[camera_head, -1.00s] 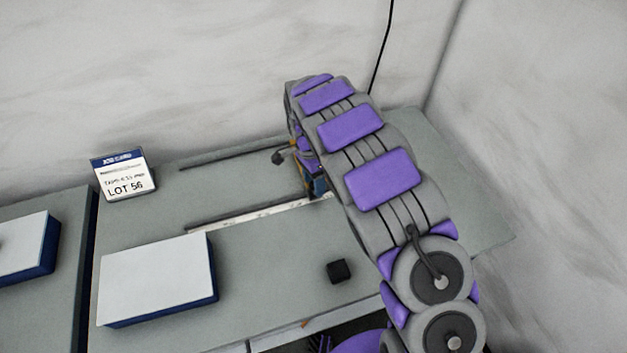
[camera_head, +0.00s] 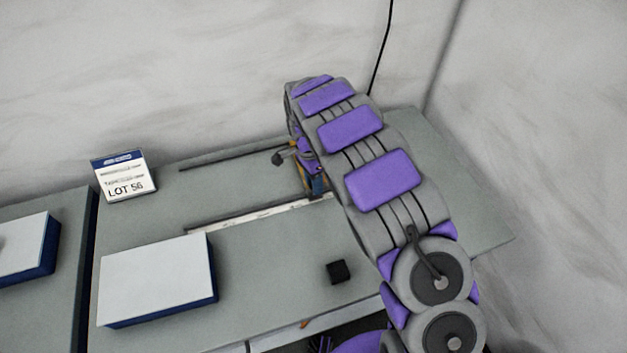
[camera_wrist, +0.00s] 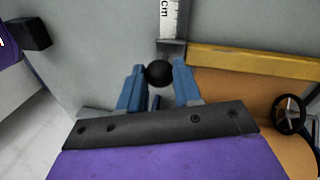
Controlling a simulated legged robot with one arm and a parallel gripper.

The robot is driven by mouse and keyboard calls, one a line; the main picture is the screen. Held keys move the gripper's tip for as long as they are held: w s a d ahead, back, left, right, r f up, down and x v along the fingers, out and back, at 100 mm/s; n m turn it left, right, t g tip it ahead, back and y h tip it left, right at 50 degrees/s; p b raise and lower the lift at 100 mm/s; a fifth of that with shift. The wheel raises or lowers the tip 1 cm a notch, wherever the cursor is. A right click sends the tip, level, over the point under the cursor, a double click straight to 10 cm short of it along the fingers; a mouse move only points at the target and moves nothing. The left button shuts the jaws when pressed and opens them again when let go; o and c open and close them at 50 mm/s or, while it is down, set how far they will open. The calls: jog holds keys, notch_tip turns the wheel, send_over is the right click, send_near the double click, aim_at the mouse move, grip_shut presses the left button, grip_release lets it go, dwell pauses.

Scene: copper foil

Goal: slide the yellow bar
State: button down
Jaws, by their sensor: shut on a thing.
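The yellow bar (camera_wrist: 250,62) runs across the right of the wrist view. A dark block (camera_wrist: 172,49) sits at its left end, beside a white ruler strip (camera_wrist: 170,20) marked cm. A round black knob (camera_wrist: 159,73) is just below that block. My gripper (camera_wrist: 158,75) has its blue fingers shut on the knob, one on each side. In the head view my gripper (camera_head: 316,187) is at the right part of the ruler strip (camera_head: 255,217), and my arm hides most of the bar there.
A black cube (camera_head: 338,271) stands on the grey table (camera_head: 270,260) near its front edge. A white-topped blue box (camera_head: 157,280) is at the left front. A LOT 56 card (camera_head: 124,176) stands at the back left. A second box (camera_head: 25,250) is at far left.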

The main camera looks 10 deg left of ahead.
jog(key=w+d, duration=0.1)
jog(key=w+d+p, duration=0.1)
jog(key=d, duration=0.1)
jog(key=shift+w+d+r, duration=0.1)
jog(key=shift+w+d, duration=0.05)
jog(key=shift+d, duration=0.15)
jog(key=c, duration=0.8)
grip_release()
jog(key=shift+w+d, duration=0.1)
jog(key=shift+r, duration=0.45)
jog(key=r, duration=0.5)
jog(key=w+a+r+p, duration=0.1)
jog(key=r, duration=0.4)
jog(key=w+a+r+p, duration=0.1)
jog(key=r, duration=0.5)
jog(key=shift+w+a, duration=0.15)
jog(key=shift+w, duration=0.05)
